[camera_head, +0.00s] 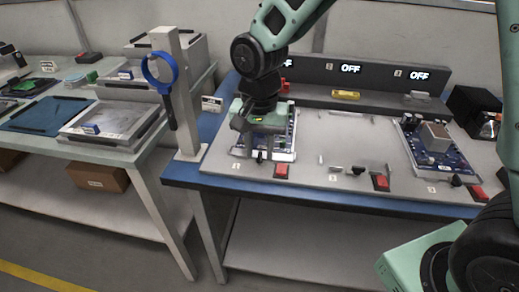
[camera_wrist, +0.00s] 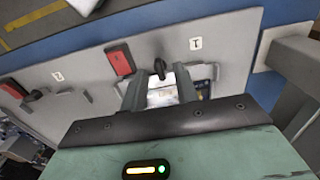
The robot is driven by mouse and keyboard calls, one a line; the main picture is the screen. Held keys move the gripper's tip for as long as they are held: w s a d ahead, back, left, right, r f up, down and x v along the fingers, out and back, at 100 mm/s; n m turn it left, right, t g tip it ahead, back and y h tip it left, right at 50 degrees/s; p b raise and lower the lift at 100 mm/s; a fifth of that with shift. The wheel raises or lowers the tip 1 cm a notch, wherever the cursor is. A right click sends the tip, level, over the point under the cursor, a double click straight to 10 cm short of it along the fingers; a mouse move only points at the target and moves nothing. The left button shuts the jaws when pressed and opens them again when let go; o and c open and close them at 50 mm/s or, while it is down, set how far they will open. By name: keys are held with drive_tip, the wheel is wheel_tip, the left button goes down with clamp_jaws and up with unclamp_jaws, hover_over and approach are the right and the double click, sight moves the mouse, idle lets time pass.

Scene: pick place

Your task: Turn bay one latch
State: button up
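Bay one is the leftmost bay of the grey fixture in the head view, where a blue-edged board lies partly hidden under my gripper (camera_head: 260,148). The bay one latch (camera_wrist: 160,68) is a small black knob near the "1" label (camera_wrist: 196,43) in the wrist view. It also shows at the bay's front edge in the head view (camera_head: 260,157). My gripper (camera_wrist: 160,80) points down, its two fingers apart, with the latch showing between the fingertips. I cannot tell whether either finger touches it.
A red button (camera_head: 281,171) sits right of the bay one latch. Bay two, in the middle, looks empty, with its own red button (camera_head: 381,182). Bay three holds a board (camera_head: 448,160) with a brown block. A grey post (camera_head: 184,100) with a blue magnifier (camera_head: 160,72) stands left.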

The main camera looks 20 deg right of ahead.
drive_tip(key=shift+f, duration=0.3)
clamp_jaws()
